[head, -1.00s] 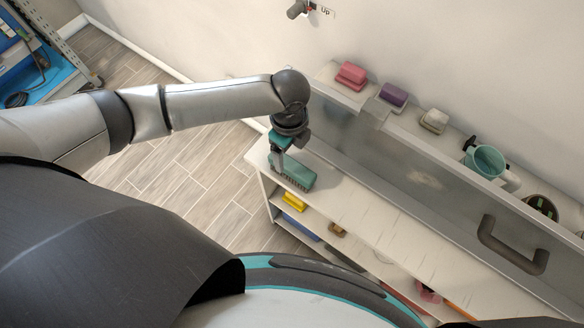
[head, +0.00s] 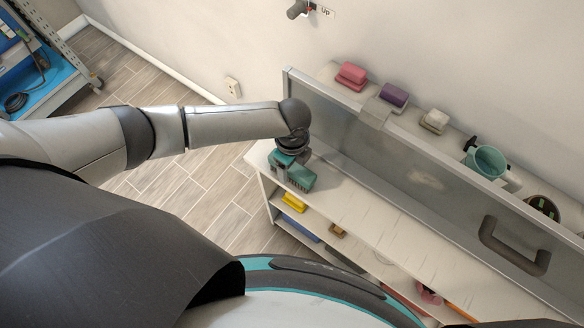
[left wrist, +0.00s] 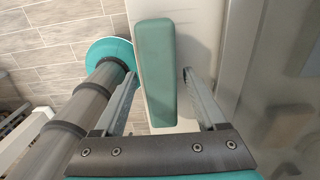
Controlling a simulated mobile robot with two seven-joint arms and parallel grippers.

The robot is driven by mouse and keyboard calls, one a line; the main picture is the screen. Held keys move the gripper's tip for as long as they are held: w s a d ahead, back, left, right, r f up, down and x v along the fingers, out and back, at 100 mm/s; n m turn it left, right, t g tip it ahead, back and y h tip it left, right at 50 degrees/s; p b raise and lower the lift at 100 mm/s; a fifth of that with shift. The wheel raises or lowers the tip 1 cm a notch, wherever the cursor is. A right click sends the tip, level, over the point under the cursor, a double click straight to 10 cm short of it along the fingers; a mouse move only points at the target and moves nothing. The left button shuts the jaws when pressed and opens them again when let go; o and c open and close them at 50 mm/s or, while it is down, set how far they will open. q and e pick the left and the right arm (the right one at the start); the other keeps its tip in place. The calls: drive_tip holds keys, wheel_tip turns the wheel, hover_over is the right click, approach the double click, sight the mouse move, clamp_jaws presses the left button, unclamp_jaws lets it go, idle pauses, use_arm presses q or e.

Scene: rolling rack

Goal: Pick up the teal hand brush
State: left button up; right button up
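The teal hand brush (head: 301,179) lies on the top shelf of the white rack (head: 345,210), near its left end. My left gripper (head: 287,163) is right over the brush in the head view and hides part of it. In the left wrist view the brush (left wrist: 155,75) reaches in between the two fingers of my left gripper (left wrist: 160,98). The fingers are spread, with a visible gap on each side of the brush. My right gripper is not in view.
A grey translucent panel (head: 345,130) with a dark handle stands behind the top shelf. Beyond it are a pink block (head: 351,76), a purple block (head: 394,96), a pale block (head: 435,121) and a teal mug (head: 487,162). Lower shelves hold a yellow item (head: 294,202). The top shelf is clear rightwards.

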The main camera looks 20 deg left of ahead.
use_arm(q)
clamp_jaws()
idle(0.3)
drive_tip(key=shift+r, duration=0.1)
wheel_tip(320, 180, up, 20)
drive_tip(key=p, duration=0.2)
idle(0.6)
